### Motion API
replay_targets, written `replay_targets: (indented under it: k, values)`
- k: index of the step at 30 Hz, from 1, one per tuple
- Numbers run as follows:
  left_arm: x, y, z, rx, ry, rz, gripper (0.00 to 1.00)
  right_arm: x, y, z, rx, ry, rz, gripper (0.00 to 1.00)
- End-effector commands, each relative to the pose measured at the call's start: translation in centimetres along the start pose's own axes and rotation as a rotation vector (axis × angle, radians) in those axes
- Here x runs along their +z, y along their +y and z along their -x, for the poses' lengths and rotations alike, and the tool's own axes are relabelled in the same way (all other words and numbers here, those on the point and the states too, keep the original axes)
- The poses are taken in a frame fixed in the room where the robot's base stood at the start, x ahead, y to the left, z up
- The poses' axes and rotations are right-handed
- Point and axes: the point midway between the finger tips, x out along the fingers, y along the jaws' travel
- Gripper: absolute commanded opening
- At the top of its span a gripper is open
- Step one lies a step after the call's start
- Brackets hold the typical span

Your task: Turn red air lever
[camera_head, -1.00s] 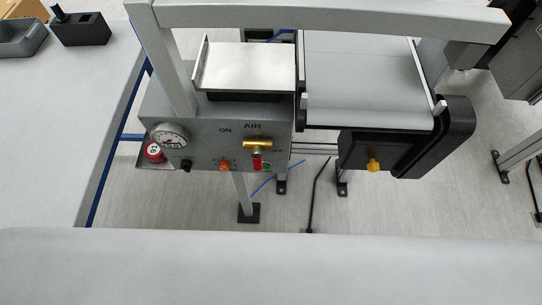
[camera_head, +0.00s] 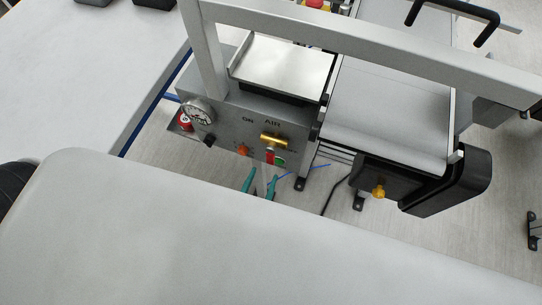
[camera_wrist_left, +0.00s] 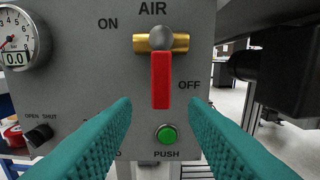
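The red air lever (camera_wrist_left: 161,80) hangs straight down from a brass valve (camera_wrist_left: 161,42) on a grey panel (camera_wrist_left: 85,75). ON is printed up and left of it, OFF to its right. In the head view the lever (camera_head: 269,157) is small, below the brass valve (camera_head: 273,141). My left gripper (camera_head: 260,185) shows two teal fingertips just below the lever. In the left wrist view its fingers (camera_wrist_left: 160,106) are open and empty, one on each side of the lever's lower end, with gaps. My right gripper is not in view.
A green push button (camera_wrist_left: 166,134) sits below the lever. A gauge (camera_head: 198,112), a red button (camera_head: 186,122), a black knob (camera_wrist_left: 40,134) and an orange knob (camera_head: 242,150) are to the left. A grey frame bar (camera_head: 370,45) crosses above. A belt conveyor (camera_head: 390,110) is at right.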

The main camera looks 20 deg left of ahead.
Motion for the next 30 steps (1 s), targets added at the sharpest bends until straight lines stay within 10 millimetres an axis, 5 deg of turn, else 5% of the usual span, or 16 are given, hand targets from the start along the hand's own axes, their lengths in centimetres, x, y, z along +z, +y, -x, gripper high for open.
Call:
replay_targets:
  k: [9,21,30]
  values:
    - [0.0,0.0,-5.1,0.0,0.0,-0.001,0.4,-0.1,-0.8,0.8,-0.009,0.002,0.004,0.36]
    - [-0.1,0.0,-5.9,0.0,0.001,0.0,0.4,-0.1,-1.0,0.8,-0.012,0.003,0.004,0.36]
    - [-0.1,0.0,-5.9,0.0,0.001,0.0,0.0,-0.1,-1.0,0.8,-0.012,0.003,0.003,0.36]
